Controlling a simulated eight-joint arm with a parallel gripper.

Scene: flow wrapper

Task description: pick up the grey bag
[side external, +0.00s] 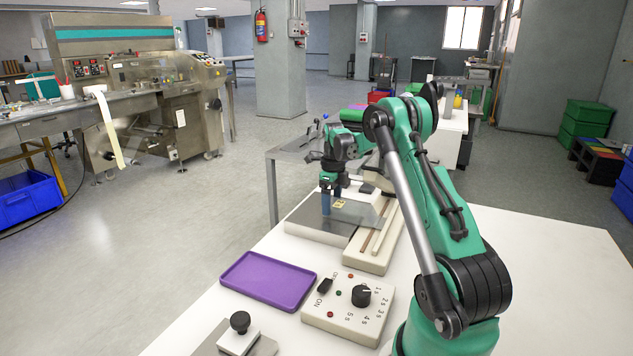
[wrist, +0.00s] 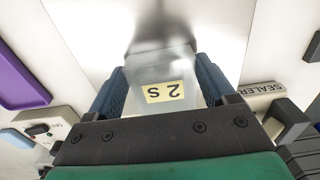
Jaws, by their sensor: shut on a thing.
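The grey bag (wrist: 168,74) shows in the wrist view as a translucent grey piece with a yellow label reading "2 S", upside down. My gripper (wrist: 160,92) is shut on it, with a blue finger at each side of the bag. The bag's outline is hard to make out there. I cannot tell whether the bag touches the plate.
A purple tray (side external: 268,281) and a control box (side external: 348,306) with a dial lie on the white table (side external: 560,275) in front of the sealer. A metal base with a black knob (side external: 240,322) is at the near edge. The table's right side is clear.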

